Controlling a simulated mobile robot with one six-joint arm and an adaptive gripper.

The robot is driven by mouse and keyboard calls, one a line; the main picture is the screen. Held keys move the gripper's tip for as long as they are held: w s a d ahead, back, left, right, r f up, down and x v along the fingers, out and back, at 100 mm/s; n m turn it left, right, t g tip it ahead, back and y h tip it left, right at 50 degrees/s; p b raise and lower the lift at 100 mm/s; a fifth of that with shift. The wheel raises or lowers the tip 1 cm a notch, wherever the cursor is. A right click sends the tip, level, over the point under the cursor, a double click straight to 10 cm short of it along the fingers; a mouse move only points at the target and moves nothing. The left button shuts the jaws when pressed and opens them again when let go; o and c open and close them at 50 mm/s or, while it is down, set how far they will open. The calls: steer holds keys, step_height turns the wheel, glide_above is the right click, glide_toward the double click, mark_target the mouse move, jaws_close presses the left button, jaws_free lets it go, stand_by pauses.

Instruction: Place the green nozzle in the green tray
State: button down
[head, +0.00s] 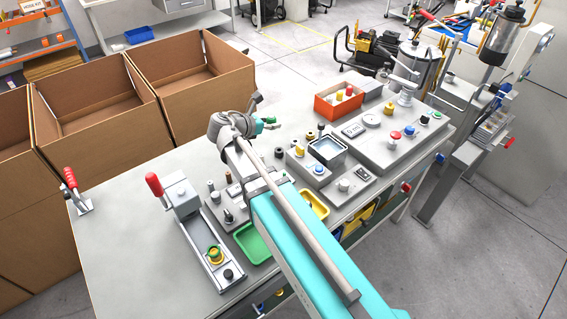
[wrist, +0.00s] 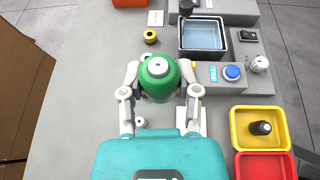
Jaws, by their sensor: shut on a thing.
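The green nozzle (wrist: 159,76), rounded with a pale centre, is between the two fingers of my gripper (wrist: 160,82) in the wrist view. The fingers touch it from both sides, and it appears held above the grey table. In the head view my gripper (head: 268,121) is over the far part of the table, where the nozzle is small and hard to make out. The green tray (head: 253,243) lies at the near side of the table, left of my arm, and looks empty. My gripper is well beyond it. The green tray is not in the wrist view.
A yellow tray (wrist: 238,128) holds a dark part, with a red tray (wrist: 263,166) beside it. A clamp fixture (head: 205,235) with a red handle stands left of the green tray. Grey test boxes (head: 375,145) lie right; cardboard boxes (head: 95,105) stand beyond the table's left edge.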

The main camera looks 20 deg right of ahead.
steer(key=shift+m+g, duration=0.4)
steer(key=b+x, duration=0.2)
steer(key=x, duration=0.2)
steer(key=f+b+x, duration=0.1)
steer(key=b+x, duration=0.1)
steer(key=x, duration=0.3)
steer(key=b+x, duration=0.2)
steer(key=x, duration=0.2)
steer(key=shift+s+f, duration=0.15)
steer(key=shift+f, duration=0.4)
steer(key=shift+d, duration=0.2)
steer(key=w+a+f+b, duration=0.2)
steer(key=a, duration=0.1)
steer(key=w+a+f+b, duration=0.1)
steer(key=a+f+b, duration=0.2)
steer(key=a, duration=0.1)
steer(key=w+a+f+b, duration=0.2)
steer(key=a+f+b, duration=0.1)
steer(key=shift+w+a, duration=0.3)
steer(key=shift+w, duration=0.1)
steer(key=shift+w+a+f+b, duration=0.2)
steer(key=shift+a+f+b, duration=0.35)
steer(key=shift+b, duration=0.15)
